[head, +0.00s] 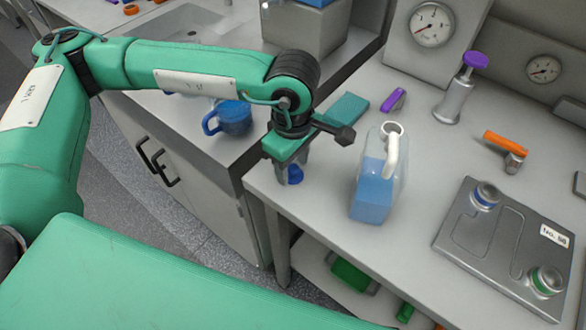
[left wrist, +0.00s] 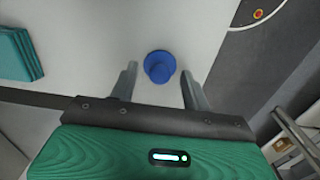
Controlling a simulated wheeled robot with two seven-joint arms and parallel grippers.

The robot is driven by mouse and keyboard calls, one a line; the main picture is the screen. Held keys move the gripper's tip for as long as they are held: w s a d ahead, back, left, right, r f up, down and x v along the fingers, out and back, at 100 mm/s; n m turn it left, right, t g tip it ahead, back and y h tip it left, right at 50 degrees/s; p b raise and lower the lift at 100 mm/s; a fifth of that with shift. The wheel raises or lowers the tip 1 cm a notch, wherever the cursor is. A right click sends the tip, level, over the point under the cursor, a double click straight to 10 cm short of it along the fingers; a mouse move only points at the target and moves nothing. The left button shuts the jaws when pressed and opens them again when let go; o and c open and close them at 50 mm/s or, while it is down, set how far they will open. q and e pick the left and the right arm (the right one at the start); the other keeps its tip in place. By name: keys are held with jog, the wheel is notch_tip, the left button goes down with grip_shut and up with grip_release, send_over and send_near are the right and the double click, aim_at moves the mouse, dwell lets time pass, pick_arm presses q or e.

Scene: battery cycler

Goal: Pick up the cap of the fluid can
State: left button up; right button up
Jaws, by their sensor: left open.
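The blue cap (head: 295,175) sits on the light worktop near its left front edge. It also shows from above in the left wrist view (left wrist: 160,66) as a round flange with a knob. My left gripper (head: 290,180) points down over the cap and is open. In the left wrist view its fingertips (left wrist: 160,72) stand on either side of the cap, with a gap to each side. I cannot tell how far above the worktop they are. The clear fluid can (head: 372,202) with blue liquid and a white handle stands upright to the right. My right gripper is not in view.
A teal block (head: 348,108) and a purple item (head: 394,100) lie behind the can. A blue mug (head: 236,118) stands on the counter at left. A metal plate (head: 473,245) with fittings lies at right. The worktop between can and plate is clear.

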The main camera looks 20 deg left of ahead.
pick_arm(q)
jog(key=shift+c, duration=0.5)
grip_shut()
